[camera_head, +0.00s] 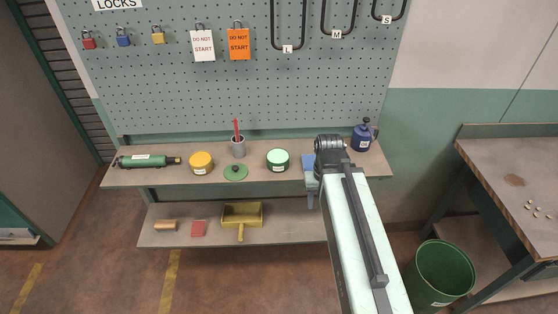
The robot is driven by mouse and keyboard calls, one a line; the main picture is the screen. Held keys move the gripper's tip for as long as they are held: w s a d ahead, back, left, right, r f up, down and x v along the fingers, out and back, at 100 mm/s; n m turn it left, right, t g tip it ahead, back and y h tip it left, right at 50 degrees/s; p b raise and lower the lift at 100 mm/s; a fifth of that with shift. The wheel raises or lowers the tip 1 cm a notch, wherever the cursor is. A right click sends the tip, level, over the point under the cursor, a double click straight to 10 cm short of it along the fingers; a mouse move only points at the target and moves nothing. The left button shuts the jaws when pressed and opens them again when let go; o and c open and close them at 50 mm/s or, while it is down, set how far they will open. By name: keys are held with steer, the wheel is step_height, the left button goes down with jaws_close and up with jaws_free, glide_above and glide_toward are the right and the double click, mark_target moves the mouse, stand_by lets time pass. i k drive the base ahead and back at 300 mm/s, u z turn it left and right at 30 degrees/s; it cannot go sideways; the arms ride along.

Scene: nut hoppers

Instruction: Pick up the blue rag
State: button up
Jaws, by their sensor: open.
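A blue rag (308,165) lies at the front edge of the upper shelf, right of the mint-lidded tin, and a blue-grey part hangs down over the edge. My arm covers its right side. My gripper (330,148) is at the far end of my arm, over the shelf just right of the rag. It is open, with its fingertips hard to make out from here. I see nothing held in it, and I cannot tell whether it touches the rag.
The upper shelf (137,178) also holds a green cylinder (147,161), yellow tin (201,162), cup with red tool (238,147), mint-lidded tin (278,160) and blue can (362,136). Below are a yellow dustpan (242,216) and red block (198,229). A green bin (443,273) stands right.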

mark_target(308, 159)
steer(key=u, duration=3.45)
steer(key=k, duration=0.95)
steer(key=z, duration=1.25)
steer(key=i, duration=1)
steer(key=u, duration=0.1)
